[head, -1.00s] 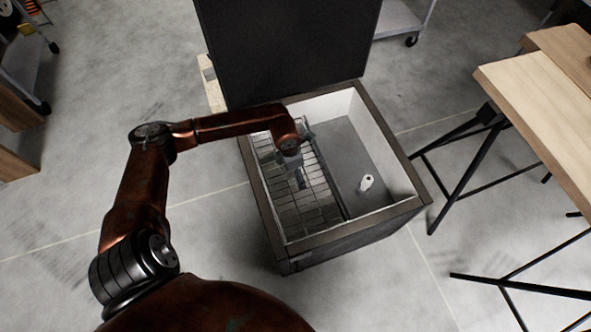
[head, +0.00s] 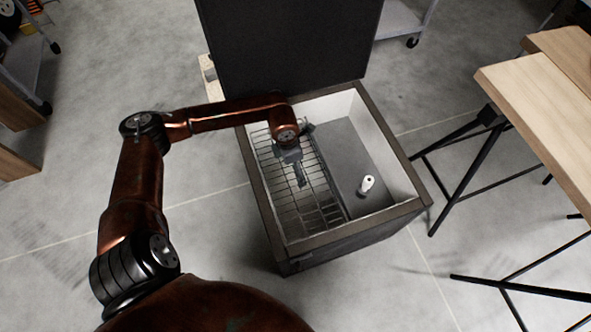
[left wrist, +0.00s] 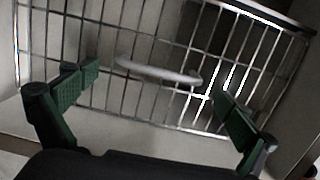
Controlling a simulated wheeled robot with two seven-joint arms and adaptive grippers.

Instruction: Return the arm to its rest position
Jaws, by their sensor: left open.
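My left arm (head: 140,185) reaches from the left over an open chest with a dark raised lid. My left gripper (head: 298,178) points down over the wire basket (head: 285,205) on the chest's left side. In the left wrist view the gripper (left wrist: 155,90) is open, its two green-padded fingers wide apart with nothing held between them. The basket's wire grid (left wrist: 140,35) and a pale curved handle-like bar (left wrist: 158,71) lie beyond the fingers. Whether the fingers touch the basket cannot be told. My right gripper is not in view.
The chest's rim (head: 352,225) surrounds the arm's end, and its black lid (head: 285,50) stands upright behind. A small white object (head: 367,184) stands on the grey floor of the right compartment. A wooden table (head: 545,95) is at right. Floor left of the chest is clear.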

